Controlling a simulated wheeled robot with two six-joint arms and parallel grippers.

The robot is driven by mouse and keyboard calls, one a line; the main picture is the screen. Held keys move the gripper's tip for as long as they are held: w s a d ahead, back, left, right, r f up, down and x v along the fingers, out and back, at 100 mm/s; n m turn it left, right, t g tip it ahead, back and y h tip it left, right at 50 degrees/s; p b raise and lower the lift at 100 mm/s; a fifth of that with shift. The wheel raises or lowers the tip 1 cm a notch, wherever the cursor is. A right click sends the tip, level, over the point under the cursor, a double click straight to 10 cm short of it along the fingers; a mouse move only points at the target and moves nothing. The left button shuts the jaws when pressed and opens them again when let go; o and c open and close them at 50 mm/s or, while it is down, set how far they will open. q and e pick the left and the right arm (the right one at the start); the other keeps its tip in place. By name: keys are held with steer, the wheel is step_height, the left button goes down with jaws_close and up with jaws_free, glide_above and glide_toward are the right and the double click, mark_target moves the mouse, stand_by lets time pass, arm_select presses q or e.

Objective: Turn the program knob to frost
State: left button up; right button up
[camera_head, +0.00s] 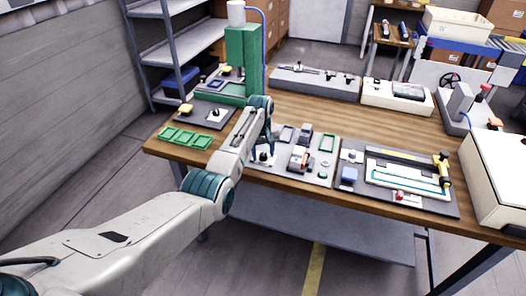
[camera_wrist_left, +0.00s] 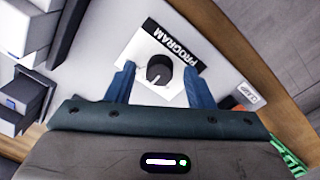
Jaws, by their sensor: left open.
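The program knob (camera_wrist_left: 159,69) is a round black dial on a white plate with a black PROGRAM label (camera_wrist_left: 176,46). A thin white pointer line on the knob runs toward the lower left in the wrist view. No frost mark is legible. My left gripper (camera_wrist_left: 160,74) is open, with one blue finger on each side of the knob and gaps visible to both. In the head view the left gripper (camera_head: 267,148) points down over the panel, and the small dark knob (camera_head: 263,157) shows just below it. My right gripper is out of view.
Green trays (camera_head: 186,138) lie at the table's left corner. A green press (camera_head: 243,60) stands behind my arm. Open wooden tabletop (camera_head: 350,122) lies farther back.

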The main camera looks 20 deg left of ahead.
arm_select(q)
steer(key=c, duration=1)
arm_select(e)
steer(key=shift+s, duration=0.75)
arm_select(q)
steer(key=shift+m, duration=0.3)
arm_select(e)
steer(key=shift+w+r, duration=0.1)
arm_select(q)
steer(key=shift+r+p, duration=0.1)
steer(key=shift+p, duration=0.2)
steer(key=m+p, duration=0.1)
steer(key=m, duration=0.2)
steer(key=shift+w+m+g+p, duration=0.15)
steer(key=shift+m+g+p, duration=0.2)
steer(key=shift+m, duration=2.35)
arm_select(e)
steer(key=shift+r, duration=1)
